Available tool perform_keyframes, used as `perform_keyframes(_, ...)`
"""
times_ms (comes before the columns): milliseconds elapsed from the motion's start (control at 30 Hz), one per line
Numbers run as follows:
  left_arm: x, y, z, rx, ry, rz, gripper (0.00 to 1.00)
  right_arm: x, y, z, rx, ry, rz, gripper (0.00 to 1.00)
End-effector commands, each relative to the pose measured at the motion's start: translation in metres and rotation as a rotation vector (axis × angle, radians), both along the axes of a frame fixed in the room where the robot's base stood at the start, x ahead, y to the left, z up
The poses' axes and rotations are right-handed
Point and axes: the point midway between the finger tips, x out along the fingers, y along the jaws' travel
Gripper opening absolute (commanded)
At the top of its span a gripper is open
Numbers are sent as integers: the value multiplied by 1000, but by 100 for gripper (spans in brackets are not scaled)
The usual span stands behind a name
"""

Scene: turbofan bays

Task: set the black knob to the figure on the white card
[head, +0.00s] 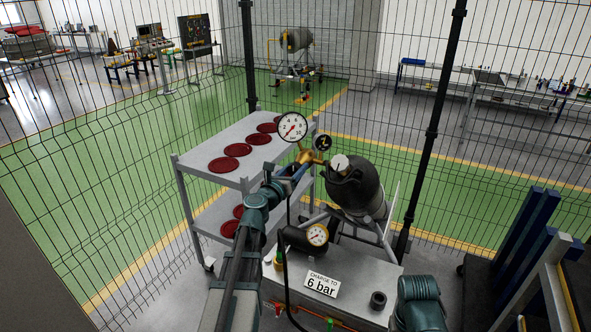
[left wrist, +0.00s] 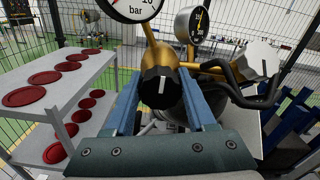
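The black knob (left wrist: 162,88) has a white pointer line, nearly upright in the left wrist view. It sits on a brass valve body (left wrist: 160,56). My left gripper (left wrist: 162,80) has its two blue fingers on either side of the knob; I cannot tell whether they press on it. In the head view the left gripper (head: 297,172) is at the valve, hiding the knob. The white card (head: 321,283) reads "CHARGE TO 6 bar". A large white gauge (head: 292,127) has a red needle toward the lower left, near the low end. My right gripper is not in view.
A smaller dark gauge (left wrist: 192,24) and a silver-white knob (left wrist: 262,58) are close on the right. A dark cylinder (head: 358,188) stands beside the valve. A grey shelf cart (head: 205,149) holds several red discs. Another gauge (head: 317,235) sits above the bench (head: 355,270).

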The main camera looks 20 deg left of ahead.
Motion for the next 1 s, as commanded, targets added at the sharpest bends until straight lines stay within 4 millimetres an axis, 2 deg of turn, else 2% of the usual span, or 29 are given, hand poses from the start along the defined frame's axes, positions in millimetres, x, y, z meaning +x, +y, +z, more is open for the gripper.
perform_keyframes(33, 0, 0, 0, 0, 0, 0, 37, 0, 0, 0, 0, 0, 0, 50)
perform_keyframes(233, 0, 0, 0, 0, 0, -1, 1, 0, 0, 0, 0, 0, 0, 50)
perform_keyframes(567, 0, -1, 0, 58, -2, -1, 0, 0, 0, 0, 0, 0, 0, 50)
perform_keyframes(1000, 0, -2, 0, 419, -14, 0, 0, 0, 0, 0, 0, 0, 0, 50)
